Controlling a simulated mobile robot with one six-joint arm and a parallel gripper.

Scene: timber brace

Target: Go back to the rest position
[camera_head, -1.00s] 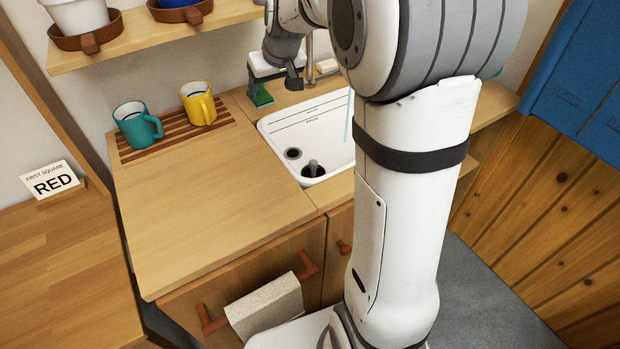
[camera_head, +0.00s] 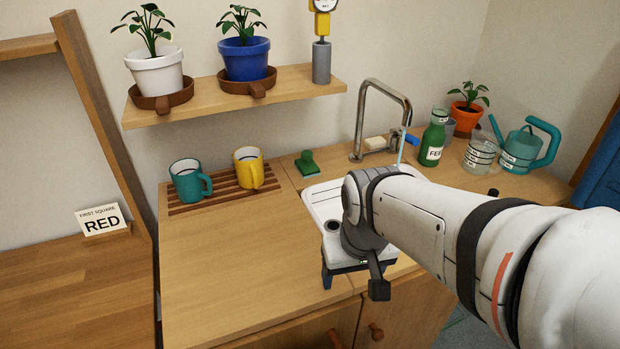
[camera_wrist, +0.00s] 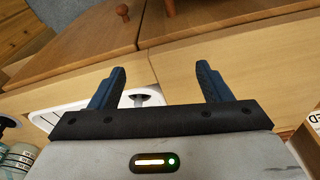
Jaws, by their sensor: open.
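My gripper (camera_head: 350,283) hangs in front of the sink, near the counter's front edge. In the wrist view my gripper (camera_wrist: 160,80) shows two dark blue fingers spread wide apart, with nothing between them. The white sink (camera_head: 318,205) lies behind and partly under my arm, and its edge also shows in the wrist view (camera_wrist: 70,112).
Teal mug (camera_head: 187,181) and yellow mug (camera_head: 248,168) stand on a slatted rack. A tall faucet (camera_head: 383,82), green bottle (camera_head: 433,140), glass jar (camera_head: 481,152) and teal watering can (camera_head: 523,150) stand at the back right. A shelf (camera_head: 215,103) holds potted plants.

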